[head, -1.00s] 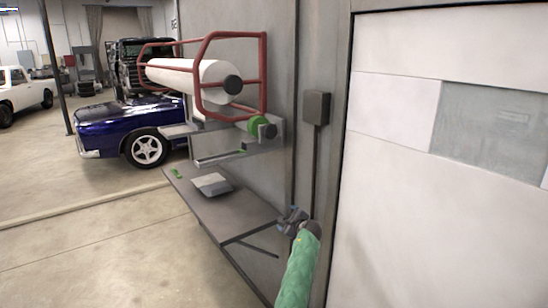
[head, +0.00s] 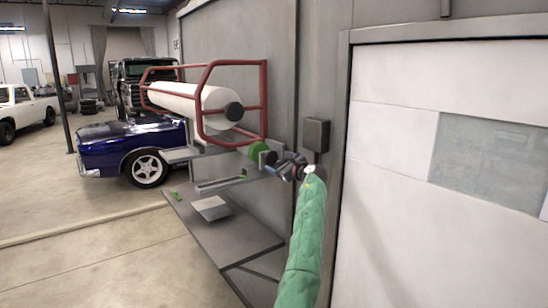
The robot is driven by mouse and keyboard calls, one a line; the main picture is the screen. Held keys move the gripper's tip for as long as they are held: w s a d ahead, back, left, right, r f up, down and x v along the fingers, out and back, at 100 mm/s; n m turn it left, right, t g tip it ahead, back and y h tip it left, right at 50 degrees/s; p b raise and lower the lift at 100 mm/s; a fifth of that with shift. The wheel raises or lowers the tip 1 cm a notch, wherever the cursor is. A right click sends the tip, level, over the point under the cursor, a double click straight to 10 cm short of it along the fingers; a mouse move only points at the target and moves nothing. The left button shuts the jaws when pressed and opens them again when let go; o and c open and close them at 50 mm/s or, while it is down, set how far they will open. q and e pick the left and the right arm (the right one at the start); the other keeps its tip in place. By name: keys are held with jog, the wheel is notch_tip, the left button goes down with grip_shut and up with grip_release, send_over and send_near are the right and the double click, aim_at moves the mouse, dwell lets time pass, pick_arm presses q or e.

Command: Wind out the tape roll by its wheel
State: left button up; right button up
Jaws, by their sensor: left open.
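A green tape roll (head: 255,151) sits at the near end of the grey wall shelf, under the red tube frame. A dark wheel (head: 267,156) shows on its near side, partly covered by my gripper. My left gripper (head: 277,168) is open, at the height of the wheel and just to its right. I cannot tell whether its fingers touch the wheel. My green-sleeved left arm comes up from the bottom. My right gripper is not in view.
A red tube frame (head: 264,95) holds a big white roll (head: 185,98) above. A grey bench (head: 240,240) with a light flat pad (head: 210,208) is below. A dark wall box (head: 316,134) is close right of the gripper. Floor is clear at left.

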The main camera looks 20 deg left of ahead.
aim_at(272, 159)
pick_arm(q)
jog(key=shift+p+x, duration=0.8)
jog(key=shift+x, duration=1.25)
jog(key=c, duration=1)
